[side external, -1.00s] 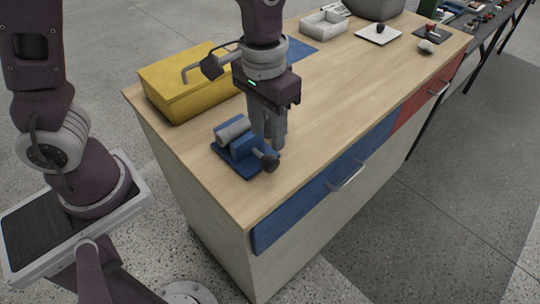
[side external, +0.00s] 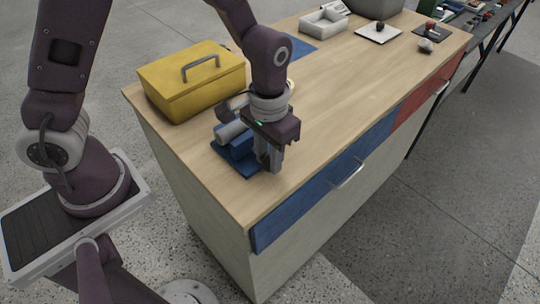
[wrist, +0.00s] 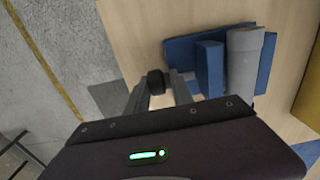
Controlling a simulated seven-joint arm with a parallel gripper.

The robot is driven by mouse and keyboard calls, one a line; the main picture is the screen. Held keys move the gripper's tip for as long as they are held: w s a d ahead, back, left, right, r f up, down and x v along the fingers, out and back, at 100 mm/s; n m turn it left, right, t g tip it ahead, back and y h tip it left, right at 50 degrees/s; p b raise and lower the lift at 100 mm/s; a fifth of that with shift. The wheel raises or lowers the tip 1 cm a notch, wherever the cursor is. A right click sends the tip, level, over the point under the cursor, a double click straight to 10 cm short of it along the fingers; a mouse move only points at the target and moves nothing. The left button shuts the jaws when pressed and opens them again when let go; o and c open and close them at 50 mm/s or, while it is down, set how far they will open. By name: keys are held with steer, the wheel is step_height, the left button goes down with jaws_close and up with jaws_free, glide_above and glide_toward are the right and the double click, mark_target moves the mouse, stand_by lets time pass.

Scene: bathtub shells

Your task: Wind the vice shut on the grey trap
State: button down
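The blue vice (side external: 236,152) stands near the bench's front left corner. In the wrist view the vice's blue jaw (wrist: 209,68) is beside the grey trap (wrist: 243,62), a cylinder lying along it. The vice's black handle knob (wrist: 156,82) shows between the tips of my gripper (wrist: 158,84). In the side view my gripper (side external: 269,161) points down at the vice's front and hides the knob. One finger lies on each side of the knob. I cannot tell whether they touch it or leave a small gap.
A yellow toolbox (side external: 192,82) stands close behind the vice. A pale tray (side external: 323,22), a white plate (side external: 379,33) and a dark bin (side external: 374,8) are at the far end. The bench top (side external: 345,85) between is clear.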

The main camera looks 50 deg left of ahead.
steer(key=shift+d, duration=0.35)
steer(key=shift+w+g, duration=0.2)
steer(key=shift+g, duration=0.5)
steer(key=g, duration=0.4)
steer(key=shift+w+f, duration=0.1)
steer(key=shift+w, duration=0.1)
steer(key=g, duration=0.6)
steer(key=shift+w+f+g, duration=0.2)
steer(key=shift+f+g, duration=0.05)
steer(key=shift+g, duration=0.05)
steer(key=c, duration=1.3)
jaws_free()
steer(key=shift+a, duration=0.15)
